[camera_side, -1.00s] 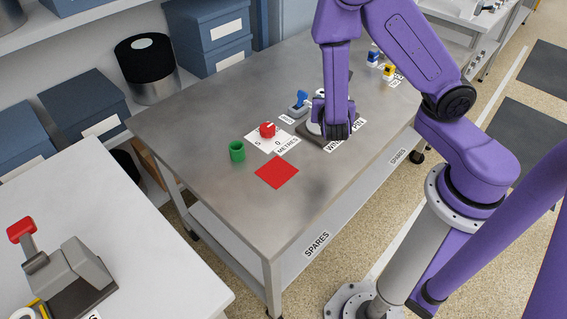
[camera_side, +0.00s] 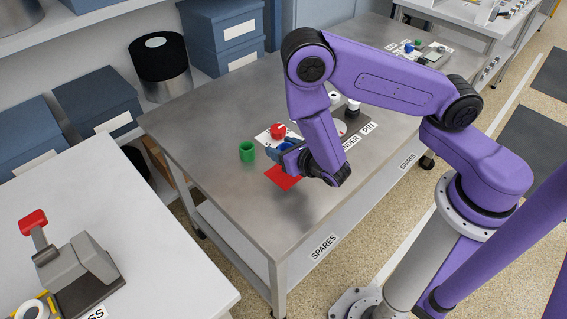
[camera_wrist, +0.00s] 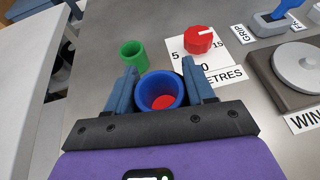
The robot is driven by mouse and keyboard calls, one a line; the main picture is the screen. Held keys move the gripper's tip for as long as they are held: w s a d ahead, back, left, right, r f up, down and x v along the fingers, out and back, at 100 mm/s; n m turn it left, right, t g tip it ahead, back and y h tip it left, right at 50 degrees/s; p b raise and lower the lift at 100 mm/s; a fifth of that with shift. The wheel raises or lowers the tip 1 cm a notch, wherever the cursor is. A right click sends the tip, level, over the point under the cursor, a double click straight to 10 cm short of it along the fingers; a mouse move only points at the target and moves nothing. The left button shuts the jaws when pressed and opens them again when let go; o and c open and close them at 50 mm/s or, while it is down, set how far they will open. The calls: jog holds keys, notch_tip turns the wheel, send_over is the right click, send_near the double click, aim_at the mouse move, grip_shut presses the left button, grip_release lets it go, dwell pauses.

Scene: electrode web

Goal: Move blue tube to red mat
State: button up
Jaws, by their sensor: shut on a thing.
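The blue tube (camera_wrist: 161,84) is an open ring-like tube held between the two fingers of my gripper (camera_wrist: 160,78) in the wrist view. Red shows through its hollow. In the side view my gripper (camera_side: 287,148) is tilted over the red mat (camera_side: 281,180), and a bit of the blue tube (camera_side: 285,147) shows at its fingers. The red mat lies flat on the grey table, partly covered by my gripper. The gap between tube and mat is hard to judge.
A green tube (camera_side: 247,152) stands just left of the mat; it also shows in the wrist view (camera_wrist: 134,55). A red dial (camera_side: 278,131) on a white label plate is close behind. The winder plate (camera_wrist: 295,70) lies to the right. The table's front left is clear.

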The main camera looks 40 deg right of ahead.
jog(key=shift+f, duration=2.45)
jog(key=shift+f, duration=0.15)
jog(key=o, duration=1.1)
